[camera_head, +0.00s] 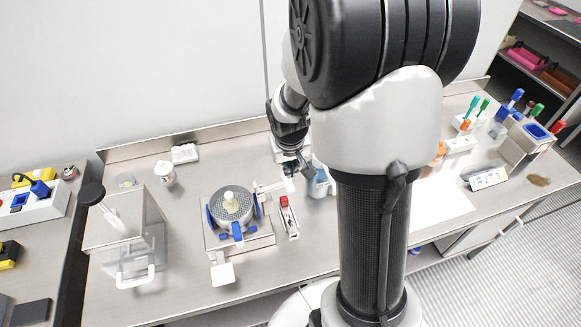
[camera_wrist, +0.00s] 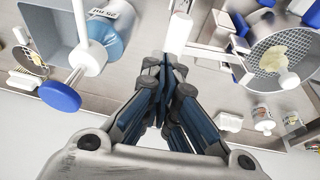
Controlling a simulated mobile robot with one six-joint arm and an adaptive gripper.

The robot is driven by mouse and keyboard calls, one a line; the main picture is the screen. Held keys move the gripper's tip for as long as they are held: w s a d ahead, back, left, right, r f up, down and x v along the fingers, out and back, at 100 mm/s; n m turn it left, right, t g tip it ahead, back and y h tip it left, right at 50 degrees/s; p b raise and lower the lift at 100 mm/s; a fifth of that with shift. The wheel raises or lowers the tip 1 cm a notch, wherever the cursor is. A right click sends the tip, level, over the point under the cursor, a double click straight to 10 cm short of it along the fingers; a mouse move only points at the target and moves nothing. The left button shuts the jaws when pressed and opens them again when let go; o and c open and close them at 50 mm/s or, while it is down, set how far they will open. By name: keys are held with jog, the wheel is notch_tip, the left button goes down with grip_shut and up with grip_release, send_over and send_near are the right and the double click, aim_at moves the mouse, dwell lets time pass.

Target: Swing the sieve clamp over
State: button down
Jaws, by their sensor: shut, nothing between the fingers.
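The round sieve (camera_head: 231,207) sits in a metal base with blue clamp parts (camera_head: 238,231) around its rim and a pale lump on its mesh. It also shows at the upper right of the wrist view (camera_wrist: 296,61). A pale bar (camera_head: 270,187), which looks like the clamp arm, sticks out from the sieve's right side.
A blue-and-white bottle (camera_head: 320,184) stands right of my gripper, partly behind my arm. A small device with a red top (camera_head: 287,213) is right of the sieve. Bare bench (camera_head: 185,280) lies between hopper and sieve.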

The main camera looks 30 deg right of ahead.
jog(key=d+p+v, duration=0.2)
jog(key=p+v, duration=0.1)
jog(key=v, duration=0.9)
jog(key=shift+s+d+r, duration=0.15)
jog(key=shift+d+r, duration=0.15)
jog(key=shift+a, duration=0.15)
jog(key=s+a+n+t+y+b, duration=0.1)
jog(key=s+a+n+b, duration=0.2)
jog(key=s+a+b, duration=0.5)
jog(key=s+a, duration=0.7)
jog(key=s, duration=0.2)
jog(key=shift+s+a+r+t+y+b, duration=0.35)
jog(key=shift+s+t+y+b, duration=0.05)
